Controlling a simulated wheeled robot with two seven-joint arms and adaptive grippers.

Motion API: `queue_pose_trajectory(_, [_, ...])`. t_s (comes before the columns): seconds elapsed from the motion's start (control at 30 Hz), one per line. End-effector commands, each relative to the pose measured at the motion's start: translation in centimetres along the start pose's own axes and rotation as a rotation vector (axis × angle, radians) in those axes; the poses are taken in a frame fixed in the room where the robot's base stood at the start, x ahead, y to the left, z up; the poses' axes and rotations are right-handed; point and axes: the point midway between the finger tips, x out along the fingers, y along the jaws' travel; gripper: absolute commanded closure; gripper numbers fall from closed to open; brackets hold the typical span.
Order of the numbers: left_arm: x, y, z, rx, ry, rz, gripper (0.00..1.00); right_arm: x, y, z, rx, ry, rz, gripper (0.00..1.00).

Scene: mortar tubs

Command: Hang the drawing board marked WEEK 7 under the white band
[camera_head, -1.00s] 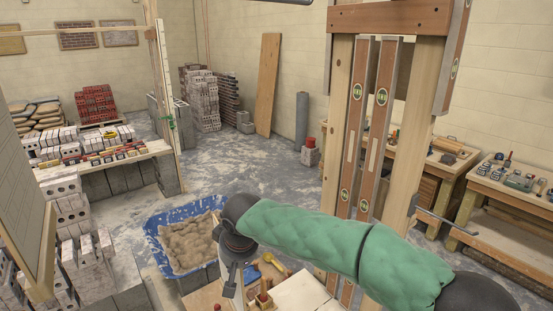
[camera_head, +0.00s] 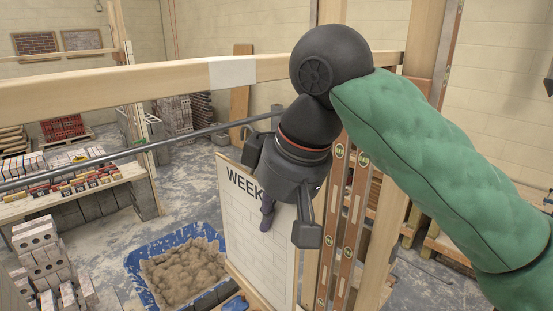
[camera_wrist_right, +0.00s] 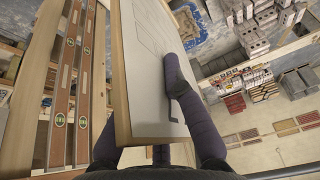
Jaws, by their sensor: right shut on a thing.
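The drawing board (camera_head: 238,225) is a pale panel with a wooden edge, and "WEEK" shows at its top. Whatever follows that word is hidden behind my right gripper (camera_head: 268,205). The gripper is shut on the board's upper part, with a dark purple finger across its face. The right wrist view shows the board (camera_wrist_right: 145,50) between the fingers (camera_wrist_right: 168,75). The white band (camera_head: 232,72) is wrapped on a horizontal wooden beam (camera_head: 120,88), above and slightly left of the board. The board hangs roughly upright below the beam, apart from the band. My left gripper is out of view.
A thin grey metal rod (camera_head: 120,154) runs below the beam and ends near my right gripper. Wooden posts and brown spirit levels (camera_head: 352,240) stand close on the right. A blue mortar tub (camera_head: 140,283) sits below. Bricks (camera_head: 45,262) are stacked at the left.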

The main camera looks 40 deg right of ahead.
Motion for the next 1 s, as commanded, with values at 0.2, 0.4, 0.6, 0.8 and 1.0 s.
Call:
queue_pose_trajectory(0.2, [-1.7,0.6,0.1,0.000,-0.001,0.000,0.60,-3.8,0.6,1.3,-0.032,0.000,-0.012,1.00])
queue_pose_trajectory(0.4, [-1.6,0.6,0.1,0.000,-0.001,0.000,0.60,-3.7,0.7,1.0,-0.033,-0.002,-0.012,1.00])
queue_pose_trajectory(0.6, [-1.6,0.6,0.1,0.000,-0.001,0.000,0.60,-3.3,0.7,-0.2,-0.032,-0.003,-0.012,1.00])
queue_pose_trajectory(0.8, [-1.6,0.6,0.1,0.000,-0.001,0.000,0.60,-2.8,0.6,-1.6,-0.032,-0.002,-0.012,1.00])
queue_pose_trajectory(1.0, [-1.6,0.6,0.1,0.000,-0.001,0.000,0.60,-2.3,0.6,-2.8,-0.031,-0.002,-0.011,1.00])
